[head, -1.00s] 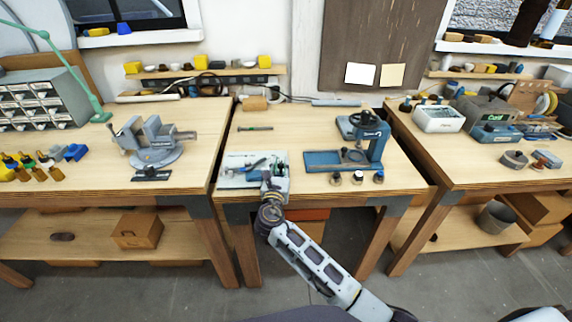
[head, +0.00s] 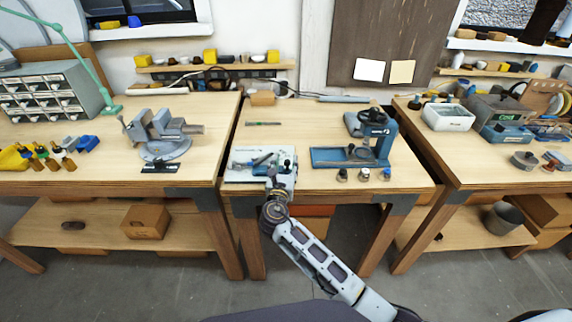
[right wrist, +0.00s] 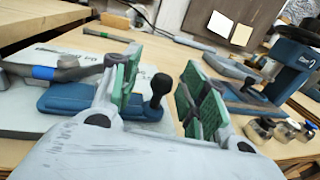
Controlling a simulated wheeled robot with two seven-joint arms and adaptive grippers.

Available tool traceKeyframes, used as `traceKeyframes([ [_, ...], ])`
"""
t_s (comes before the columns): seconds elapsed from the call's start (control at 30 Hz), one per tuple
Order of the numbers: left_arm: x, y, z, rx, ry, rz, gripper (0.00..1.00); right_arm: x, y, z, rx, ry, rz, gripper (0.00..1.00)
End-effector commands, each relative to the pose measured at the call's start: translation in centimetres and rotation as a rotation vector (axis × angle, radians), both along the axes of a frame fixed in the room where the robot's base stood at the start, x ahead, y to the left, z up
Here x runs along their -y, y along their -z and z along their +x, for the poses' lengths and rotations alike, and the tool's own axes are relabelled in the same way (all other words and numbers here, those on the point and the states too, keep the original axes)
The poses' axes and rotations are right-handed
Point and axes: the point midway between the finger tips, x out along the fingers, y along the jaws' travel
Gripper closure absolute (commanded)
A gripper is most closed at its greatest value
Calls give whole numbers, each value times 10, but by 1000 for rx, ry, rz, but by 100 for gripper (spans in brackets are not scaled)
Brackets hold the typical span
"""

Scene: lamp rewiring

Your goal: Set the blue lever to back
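A lever with a black knob (right wrist: 159,86) stands on a blue base (right wrist: 72,99) in the right wrist view. The base is fixed on a pale grey board, whose rim (head: 236,181) shows in the head view at the front of the middle bench. My right gripper (head: 282,170) is over the board's right part. In the right wrist view its green-padded fingers (right wrist: 162,92) are open, one on each side of the knob, with gaps on both sides. Which way the lever is set is hard to tell. My left gripper is out of view.
A blue press (head: 378,142) stands to the right on the middle bench, with several small jars (head: 364,174) before it. A tool with a blue band (right wrist: 44,72) lies on the board, left of the fingers. A grey vise (head: 165,140) stands on the left bench.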

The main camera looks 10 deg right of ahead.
Motion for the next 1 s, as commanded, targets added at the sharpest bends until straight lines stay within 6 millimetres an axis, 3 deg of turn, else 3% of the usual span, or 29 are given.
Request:
traceKeyframes([
  [0.1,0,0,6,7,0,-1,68,1,0,0,1,2,-1,56],
  [0.23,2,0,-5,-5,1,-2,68,1,0,0,1,2,-1,56],
  [0.47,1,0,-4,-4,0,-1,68,-2,0,-9,0,2,0,56],
  [1.0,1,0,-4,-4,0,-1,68,-24,1,-75,-1,1,0,56],
])
